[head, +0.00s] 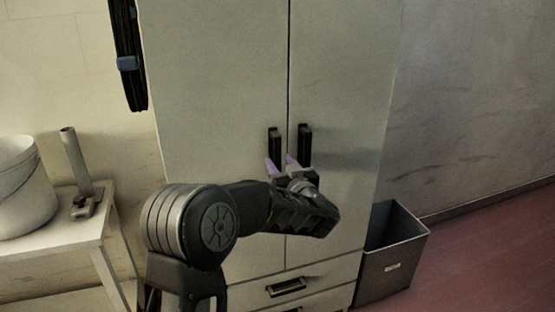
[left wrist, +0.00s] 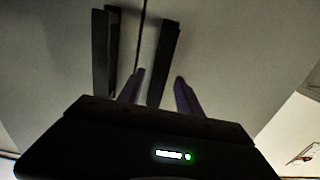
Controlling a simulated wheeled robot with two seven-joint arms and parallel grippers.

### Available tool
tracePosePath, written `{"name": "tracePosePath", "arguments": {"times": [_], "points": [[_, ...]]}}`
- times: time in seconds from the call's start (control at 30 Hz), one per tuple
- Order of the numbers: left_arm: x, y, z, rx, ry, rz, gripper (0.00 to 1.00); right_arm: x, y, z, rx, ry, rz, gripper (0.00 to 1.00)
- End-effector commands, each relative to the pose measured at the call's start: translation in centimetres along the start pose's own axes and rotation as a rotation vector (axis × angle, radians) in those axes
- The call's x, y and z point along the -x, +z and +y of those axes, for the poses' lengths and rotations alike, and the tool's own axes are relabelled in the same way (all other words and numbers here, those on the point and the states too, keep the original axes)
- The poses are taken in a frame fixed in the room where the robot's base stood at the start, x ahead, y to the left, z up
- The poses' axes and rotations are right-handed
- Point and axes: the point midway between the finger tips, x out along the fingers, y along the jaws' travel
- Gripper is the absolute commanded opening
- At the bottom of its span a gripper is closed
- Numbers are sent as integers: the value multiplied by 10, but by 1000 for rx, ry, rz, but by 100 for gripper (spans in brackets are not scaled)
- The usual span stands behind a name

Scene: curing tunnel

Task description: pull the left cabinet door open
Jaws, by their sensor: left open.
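The tall pale cabinet has two doors meeting at a dark vertical seam. The left door (head: 220,90) looks shut, and its black upright handle (head: 274,146) stands just left of the seam. The right door (head: 340,80) has a matching handle (head: 304,142). My left gripper (head: 281,164) is open at the lower end of the left handle, one purple fingertip on each side of it. In the left wrist view a handle (left wrist: 166,55) rises between the spread fingers (left wrist: 159,90); the other handle (left wrist: 106,50) is outside them. Contact cannot be told. My right gripper is not in view.
A drawer with a black handle (head: 286,287) is below the doors. A grey bin (head: 392,262) stands against the cabinet's right side. Red floor is clear at right.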

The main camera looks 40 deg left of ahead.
Motion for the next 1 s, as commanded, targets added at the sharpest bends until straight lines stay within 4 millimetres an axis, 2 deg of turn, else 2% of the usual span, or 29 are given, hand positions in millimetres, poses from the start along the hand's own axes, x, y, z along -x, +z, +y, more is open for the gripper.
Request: {"name": "tracePosePath", "arguments": {"times": [0.1,0.2,0.5,1.0], "points": [[-16,0,0,0,-2,-1,42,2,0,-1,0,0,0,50],[-23,0,0,0,1,-1,42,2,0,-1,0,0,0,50],[-26,0,0,0,1,-1,42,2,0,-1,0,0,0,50],[-25,0,0,0,1,-1,1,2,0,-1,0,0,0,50]]}}
